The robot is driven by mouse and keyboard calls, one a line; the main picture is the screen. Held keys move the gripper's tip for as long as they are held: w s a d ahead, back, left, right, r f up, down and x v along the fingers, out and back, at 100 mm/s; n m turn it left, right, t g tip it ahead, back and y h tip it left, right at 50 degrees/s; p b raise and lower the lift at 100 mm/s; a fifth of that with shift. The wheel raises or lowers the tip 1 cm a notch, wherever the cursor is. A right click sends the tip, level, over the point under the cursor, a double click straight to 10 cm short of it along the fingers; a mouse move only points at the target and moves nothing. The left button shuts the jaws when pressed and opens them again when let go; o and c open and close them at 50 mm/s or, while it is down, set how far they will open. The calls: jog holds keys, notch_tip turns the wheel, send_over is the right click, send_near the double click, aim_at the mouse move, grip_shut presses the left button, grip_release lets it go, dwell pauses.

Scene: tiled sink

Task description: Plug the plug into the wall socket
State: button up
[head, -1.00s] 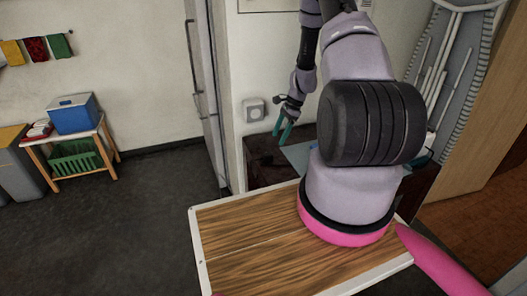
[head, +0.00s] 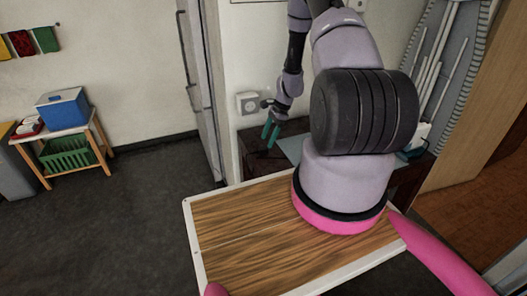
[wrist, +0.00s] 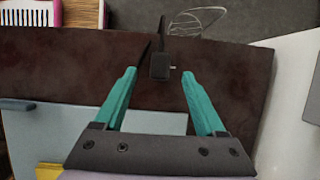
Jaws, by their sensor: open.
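The plug (wrist: 165,66) is a small black block with a metal prong on its right side and a dark cable running from it toward the top of the wrist view. It lies on the dark brown tabletop (wrist: 75,62). My gripper (wrist: 158,74) is open, with its teal fingers pointing at the plug. The plug shows between and slightly beyond the fingertips; I cannot tell the height gap. In the head view my gripper (head: 269,138) points down over the dark table, and the plug cannot be made out. The wall socket (head: 248,103) is a pale square on the wall, left of the gripper.
A light blue-grey sheet (wrist: 50,135) lies on the tabletop near the gripper. A white surface (wrist: 295,105) stands at the right of the wrist view. A thin wire object (wrist: 195,20) is beyond the table edge. The fridge (head: 203,90) stands left of the socket wall.

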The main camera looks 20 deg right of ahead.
aim_at(264, 147)
jog(key=x, duration=0.5)
jog(key=shift+f, duration=0.1)
dwell(0.4)
grip_shut()
